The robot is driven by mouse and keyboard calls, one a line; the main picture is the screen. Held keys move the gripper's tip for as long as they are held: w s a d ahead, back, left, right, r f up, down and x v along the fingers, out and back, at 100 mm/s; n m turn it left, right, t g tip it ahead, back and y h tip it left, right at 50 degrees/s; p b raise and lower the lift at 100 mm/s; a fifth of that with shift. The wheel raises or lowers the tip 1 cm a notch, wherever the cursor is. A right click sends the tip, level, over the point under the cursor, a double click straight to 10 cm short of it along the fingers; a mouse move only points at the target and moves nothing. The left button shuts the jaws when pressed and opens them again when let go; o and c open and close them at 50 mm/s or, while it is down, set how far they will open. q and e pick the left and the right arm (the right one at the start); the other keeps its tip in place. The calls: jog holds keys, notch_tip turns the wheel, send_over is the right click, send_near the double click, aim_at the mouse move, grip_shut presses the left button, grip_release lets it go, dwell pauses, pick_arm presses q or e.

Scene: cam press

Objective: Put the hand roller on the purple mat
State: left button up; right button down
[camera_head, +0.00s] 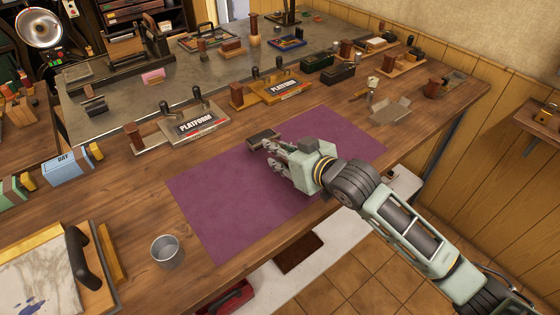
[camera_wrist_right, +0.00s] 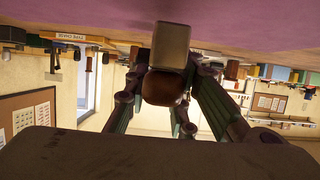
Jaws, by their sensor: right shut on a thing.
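The purple mat (camera_head: 225,205) lies flat on the wooden bench. My right gripper (camera_head: 273,155) is over the mat's back part and is shut on the hand roller (camera_head: 263,137). The roller's dark head shows just beyond the fingertips, near the mat's back edge. In the right wrist view, the fingers (camera_wrist_right: 160,95) close around the roller's brown handle (camera_wrist_right: 165,88), and its pale block-like head (camera_wrist_right: 168,48) points toward the purple mat (camera_wrist_right: 240,22). I cannot tell whether the head touches the mat. My left gripper is not in view.
A metal cup (camera_head: 167,252) stands left of the mat's front. A grey tray (camera_head: 390,110) is to the right. The mat's left and front parts are clear.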

jog(key=shift+f, duration=2)
jog(key=c, duration=1.5)
grip_release()
jog(key=shift+f, duration=0.15)
jog(key=v, duration=1.2)
